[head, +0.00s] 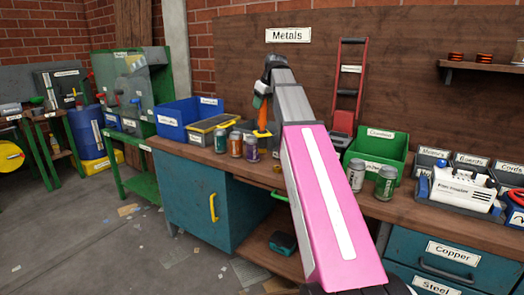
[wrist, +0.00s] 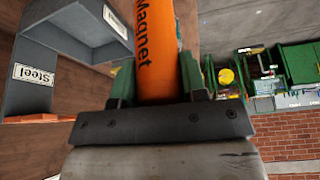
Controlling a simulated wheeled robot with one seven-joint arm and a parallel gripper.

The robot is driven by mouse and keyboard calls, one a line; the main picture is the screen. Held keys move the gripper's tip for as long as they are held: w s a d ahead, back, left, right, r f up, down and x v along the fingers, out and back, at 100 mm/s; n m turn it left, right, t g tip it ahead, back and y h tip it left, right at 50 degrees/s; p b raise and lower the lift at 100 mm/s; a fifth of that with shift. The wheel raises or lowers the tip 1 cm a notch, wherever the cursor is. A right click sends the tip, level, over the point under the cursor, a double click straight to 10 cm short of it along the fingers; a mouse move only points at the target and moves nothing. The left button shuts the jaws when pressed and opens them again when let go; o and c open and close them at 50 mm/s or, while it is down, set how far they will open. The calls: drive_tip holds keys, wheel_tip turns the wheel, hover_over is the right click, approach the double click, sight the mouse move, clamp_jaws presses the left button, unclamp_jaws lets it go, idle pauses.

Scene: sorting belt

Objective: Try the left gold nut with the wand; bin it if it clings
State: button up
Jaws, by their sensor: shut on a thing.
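My gripper (head: 262,94) is above the workbench in the head view, below the Metals sign. It is shut on the orange wand, marked Magnet (wrist: 157,45), which stands between the two green-grey fingers in the wrist view. The wand's orange body (head: 262,114) points down towards the bench top in the head view. Its far tip is not clear in either view. I can make out no gold nut in either view; my arm hides part of the bench. A grey open-fronted container labelled Steel (wrist: 35,75) is at the left of the wrist view.
Several cans (head: 235,143) stand on the bench left of my arm, near a blue bin (head: 178,118). A green bin (head: 375,150) and two cans (head: 386,182) are to the right. A white device (head: 462,188) and grey labelled bins sit further right. Drawers marked Copper (head: 430,268) and Steel are below.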

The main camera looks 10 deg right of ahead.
wheel_tip(320, 180, up, 20)
drive_tip(key=shift+r, duration=0.15)
idle(2.4)
drive_tip(key=shift+w, duration=0.1)
drive_tip(key=w+d, duration=0.2)
drive_tip(key=w, duration=0.8)
drive_tip(key=w+d, duration=0.3)
drive_tip(key=w, duration=0.7)
drive_tip(key=shift+w, duration=0.15)
idle(0.5)
drive_tip(key=shift+f, duration=0.2)
